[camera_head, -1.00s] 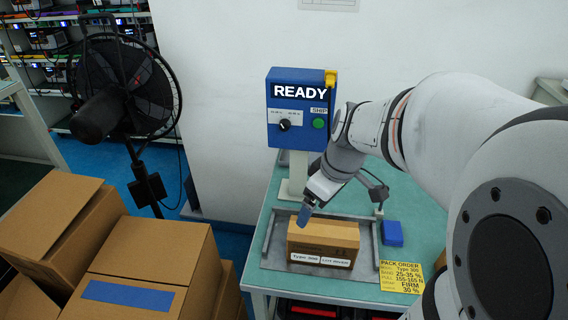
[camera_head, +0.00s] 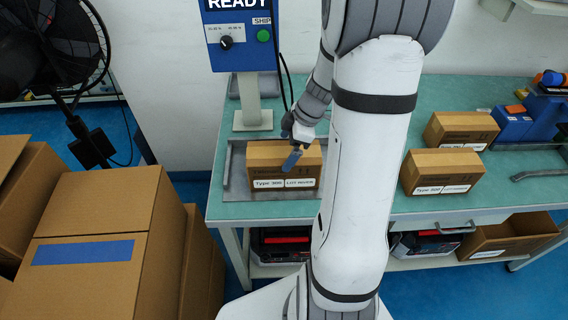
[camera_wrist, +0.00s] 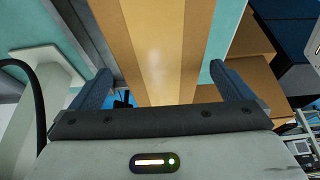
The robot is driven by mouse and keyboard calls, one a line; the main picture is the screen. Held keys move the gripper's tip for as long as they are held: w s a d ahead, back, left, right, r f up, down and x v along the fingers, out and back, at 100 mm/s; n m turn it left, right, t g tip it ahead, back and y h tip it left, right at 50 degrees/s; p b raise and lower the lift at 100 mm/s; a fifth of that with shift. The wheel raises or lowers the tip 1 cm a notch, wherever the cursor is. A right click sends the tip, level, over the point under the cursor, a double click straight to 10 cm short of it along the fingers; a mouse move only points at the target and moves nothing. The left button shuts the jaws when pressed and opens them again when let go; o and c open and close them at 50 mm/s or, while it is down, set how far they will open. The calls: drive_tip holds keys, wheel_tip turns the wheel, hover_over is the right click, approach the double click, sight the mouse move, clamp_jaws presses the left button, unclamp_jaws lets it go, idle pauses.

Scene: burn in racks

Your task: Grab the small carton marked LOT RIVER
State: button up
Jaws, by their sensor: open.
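The small carton marked LOT RIVER (camera_head: 262,171) is brown and stands upright on a grey metal tray (camera_head: 232,180) on the green bench. Its white labels face the front. My gripper (camera_head: 289,145) is open at the carton's top, with one blue finger in front of its upper front face. In the wrist view the carton (camera_wrist: 158,45) fills the space between the two open fingers (camera_wrist: 162,88), its tape strip running down the middle. I cannot tell whether either finger touches it. My arm hides part of the bench to its right.
Two similar cartons stand on the bench to the right, a near one (camera_head: 440,172) and a far one (camera_head: 461,130). A blue READY control box (camera_head: 243,45) stands behind the tray. Large boxes (camera_head: 95,205) are at left, beside a black fan (camera_head: 40,50).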

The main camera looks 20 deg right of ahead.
sight(286, 151)
drive_tip(key=shift+x, duration=1.95)
drive_tip(key=shift+s+d, duration=0.1)
drive_tip(key=shift+c, duration=0.6)
drive_tip(key=c, duration=1.4)
